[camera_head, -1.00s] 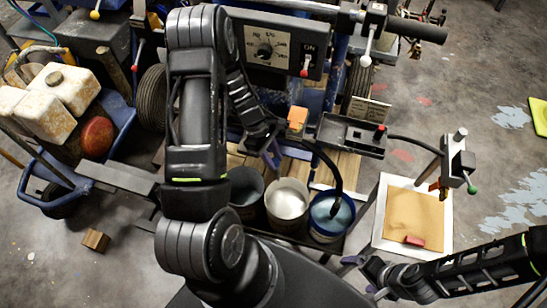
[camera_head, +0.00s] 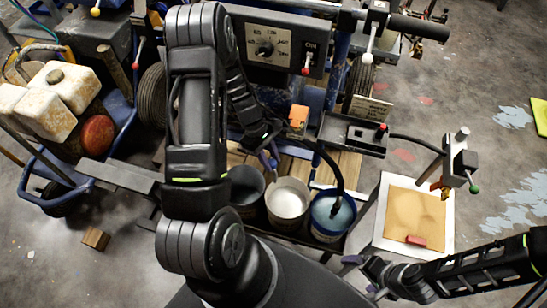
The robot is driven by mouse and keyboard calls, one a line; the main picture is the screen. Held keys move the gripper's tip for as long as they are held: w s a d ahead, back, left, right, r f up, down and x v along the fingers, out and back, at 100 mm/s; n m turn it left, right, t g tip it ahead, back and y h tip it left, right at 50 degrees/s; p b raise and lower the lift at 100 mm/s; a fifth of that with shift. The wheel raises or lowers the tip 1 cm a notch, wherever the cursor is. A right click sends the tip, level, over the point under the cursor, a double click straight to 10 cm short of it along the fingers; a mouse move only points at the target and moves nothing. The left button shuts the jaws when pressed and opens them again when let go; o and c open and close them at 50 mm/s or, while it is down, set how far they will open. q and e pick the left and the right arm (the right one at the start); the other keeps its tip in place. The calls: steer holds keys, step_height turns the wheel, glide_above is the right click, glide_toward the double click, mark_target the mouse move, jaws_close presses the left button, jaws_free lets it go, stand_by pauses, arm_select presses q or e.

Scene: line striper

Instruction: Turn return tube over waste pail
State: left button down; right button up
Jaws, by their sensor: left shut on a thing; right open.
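My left gripper (camera_head: 268,159) is low behind its forearm, above the back edge of the pails. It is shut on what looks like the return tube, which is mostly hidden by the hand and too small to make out. Three pails stand in a row: a dark grey pail (camera_head: 246,184) at left, a pail with whitish liquid (camera_head: 288,202) in the middle, and a blue pail (camera_head: 332,216) at right. No label shows which is the waste pail. A black curved hose (camera_head: 331,165) dips into the blue pail. My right gripper (camera_head: 365,275) is open and empty at lower right.
An orange block (camera_head: 298,117) sits just right of the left hand. A control box (camera_head: 266,50) with dial and switch is behind. A blue cart (camera_head: 48,195) with jugs stands at left.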

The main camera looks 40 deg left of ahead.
arm_select(q)
steer(key=s+a+m+g+y+b, duration=0.2)
steer(key=s+a+m+g+b, duration=0.1)
steer(key=s+a+m, duration=0.5)
steer(key=shift+m+b, duration=0.55)
steer(key=shift+m, duration=0.85)
steer(key=c, duration=1.1)
jaws_free()
steer(key=shift+g, duration=0.3)
step_height(320, 180, up, 10)
steer(key=shift+b, duration=0.3)
